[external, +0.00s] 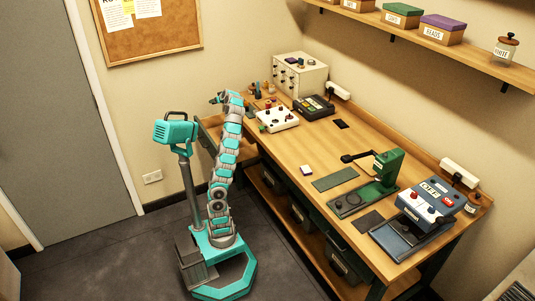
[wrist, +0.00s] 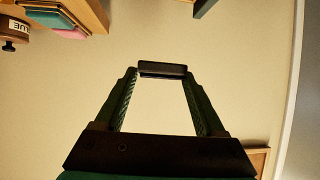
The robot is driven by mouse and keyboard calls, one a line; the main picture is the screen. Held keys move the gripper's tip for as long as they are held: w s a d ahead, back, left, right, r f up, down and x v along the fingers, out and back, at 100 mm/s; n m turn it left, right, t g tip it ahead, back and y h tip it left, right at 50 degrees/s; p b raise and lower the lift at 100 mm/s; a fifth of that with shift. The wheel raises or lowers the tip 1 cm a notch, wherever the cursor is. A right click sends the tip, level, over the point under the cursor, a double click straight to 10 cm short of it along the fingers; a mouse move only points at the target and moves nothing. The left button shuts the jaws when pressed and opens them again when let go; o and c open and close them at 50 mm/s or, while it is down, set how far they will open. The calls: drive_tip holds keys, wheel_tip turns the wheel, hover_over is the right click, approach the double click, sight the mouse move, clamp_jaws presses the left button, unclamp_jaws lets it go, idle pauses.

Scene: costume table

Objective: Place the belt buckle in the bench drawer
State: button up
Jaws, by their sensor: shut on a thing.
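My gripper (external: 215,99) is raised at the top of my arm, near the far left end of the bench in the external view. In the wrist view, my gripper (wrist: 162,72) is shut on a small dark bar-shaped thing, apparently the belt buckle (wrist: 162,69), held across the fingertips with wall behind it. The buckle is too small to make out in the external view. A wooden part that looks like the pulled-out bench drawer (external: 208,130) juts from the bench's left end. My arm partly hides it, and its inside is not clear.
The bench (external: 335,150) carries a white knobbed box (external: 278,119), a dark device (external: 314,107), a small drawer cabinet (external: 300,75), a green press (external: 385,165) and a blue machine (external: 425,200). A shelf (external: 480,60) with boxes hangs above. Dark bins stand underneath.

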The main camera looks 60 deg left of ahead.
sight(219, 138)
drive_tip(key=shift+s+a+f, duration=0.1)
drive_tip(key=shift+s+a, duration=0.3)
drive_tip(key=shift+a, duration=0.2)
drive_tip(key=shift+w+d+f+g, duration=0.1)
drive_tip(key=shift+d+f+g, duration=0.15)
drive_tip(key=shift+f, duration=0.2)
wheel_tip(219, 138, down, 25)
drive_tip(key=shift+a+f+b, duration=0.1)
drive_tip(key=shift+b, duration=0.3)
drive_tip(key=o, duration=1.3)
drive_tip(key=shift+f, duration=0.1)
drive_tip(key=shift+o, duration=0.2)
drive_tip(key=shift+r, duration=0.25)
drive_tip(key=v, duration=1.2)
